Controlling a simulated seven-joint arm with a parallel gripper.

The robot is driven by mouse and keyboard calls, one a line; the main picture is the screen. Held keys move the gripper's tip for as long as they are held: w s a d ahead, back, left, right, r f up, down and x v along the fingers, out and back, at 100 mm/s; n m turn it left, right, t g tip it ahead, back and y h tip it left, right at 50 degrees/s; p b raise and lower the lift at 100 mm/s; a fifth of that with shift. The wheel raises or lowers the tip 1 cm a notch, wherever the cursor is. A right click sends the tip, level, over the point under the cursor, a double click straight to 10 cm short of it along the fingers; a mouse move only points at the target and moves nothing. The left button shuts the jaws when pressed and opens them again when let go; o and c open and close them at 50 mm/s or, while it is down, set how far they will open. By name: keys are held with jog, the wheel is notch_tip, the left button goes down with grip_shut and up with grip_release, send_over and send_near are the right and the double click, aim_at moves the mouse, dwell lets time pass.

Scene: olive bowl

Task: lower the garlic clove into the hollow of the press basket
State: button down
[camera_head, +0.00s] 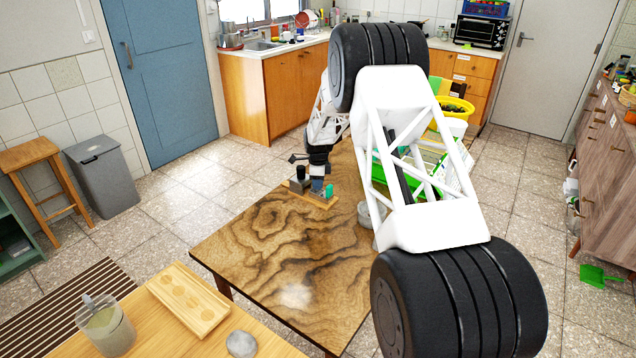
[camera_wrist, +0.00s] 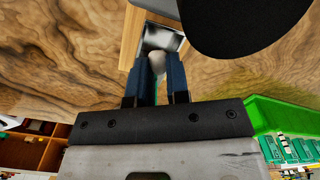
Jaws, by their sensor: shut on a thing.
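My gripper (camera_wrist: 160,70) points at the wooden table, its two blue fingers shut on a pale garlic clove (camera_wrist: 157,60). The clove shows between the fingertips in the wrist view. Just past it is the shiny metal press basket (camera_wrist: 160,38), set on a light wooden board (camera_wrist: 130,38). The clove overlaps the near part of the basket in this view; I cannot tell whether it is above the hollow or inside it. In the head view my gripper is small and dark over the board (camera_head: 318,200), and the clove cannot be made out.
A large dark rounded shape (camera_wrist: 245,22) fills the wrist view's upper right, close to the basket. A green crate (camera_wrist: 275,118) is at the right. The near part of the patterned table (camera_head: 290,255) is clear. A grey round container (camera_head: 365,212) stands right of the board.

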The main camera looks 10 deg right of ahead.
jog(key=shift+f, duration=0.9)
dwell(0.9)
jog(key=c, duration=1)
grip_release()
jog(key=shift+r, duration=3.9)
